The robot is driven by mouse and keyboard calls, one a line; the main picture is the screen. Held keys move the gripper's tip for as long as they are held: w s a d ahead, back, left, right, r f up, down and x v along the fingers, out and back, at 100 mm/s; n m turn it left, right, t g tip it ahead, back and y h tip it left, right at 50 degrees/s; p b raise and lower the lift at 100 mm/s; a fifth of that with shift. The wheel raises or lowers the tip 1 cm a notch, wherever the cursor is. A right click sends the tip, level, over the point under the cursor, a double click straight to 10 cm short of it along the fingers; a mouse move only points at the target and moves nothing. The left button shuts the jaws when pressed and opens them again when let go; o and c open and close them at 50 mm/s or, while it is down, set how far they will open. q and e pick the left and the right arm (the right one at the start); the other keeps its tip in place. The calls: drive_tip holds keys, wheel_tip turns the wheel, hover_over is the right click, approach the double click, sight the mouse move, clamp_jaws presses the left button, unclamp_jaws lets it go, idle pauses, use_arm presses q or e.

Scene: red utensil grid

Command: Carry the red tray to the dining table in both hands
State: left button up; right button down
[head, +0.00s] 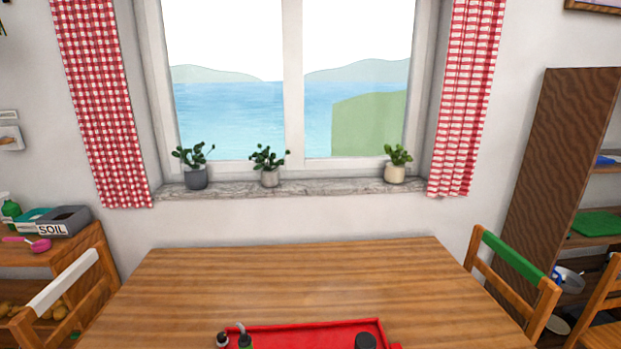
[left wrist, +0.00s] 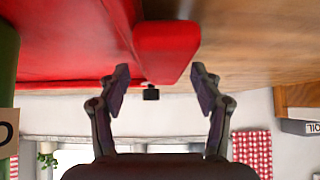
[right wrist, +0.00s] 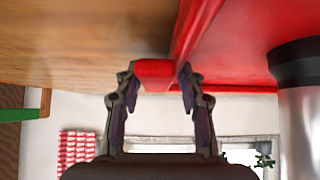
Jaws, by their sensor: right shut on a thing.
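The red tray (head: 312,331) shows at the bottom of the head view, over the near part of the wooden dining table (head: 290,275). I cannot tell whether it touches the tabletop. My right gripper (right wrist: 157,76) is shut on the tray's red right handle (right wrist: 154,72). My left gripper (left wrist: 160,80) is open, with its fingers apart on either side of the red left handle (left wrist: 166,50) and gaps beside it. Neither gripper shows in the head view. Small containers stand on the tray, including a dark-lidded one (head: 365,341) and a green one (head: 244,340).
A chair with a green top rail (head: 514,254) stands at the table's right, and one with a white rail (head: 62,281) at its left. The far tabletop is clear. Potted plants (head: 269,168) stand on the windowsill behind.

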use_arm(q)
drive_tip(key=shift+s+f, duration=0.1)
drive_tip(key=shift+f, duration=0.05)
use_arm(e)
drive_tip(key=c, duration=1.1)
unclamp_jaws()
drive_tip(key=o, duration=0.4)
drive_tip(key=shift+r, duration=0.1)
use_arm(q)
drive_tip(key=shift+s+r, duration=0.1)
drive_tip(key=shift+r, duration=0.15)
drive_tip(key=shift+v, duration=4.35)
use_arm(e)
drive_tip(key=shift+r, duration=0.1)
drive_tip(key=shift+v, duration=4.4)
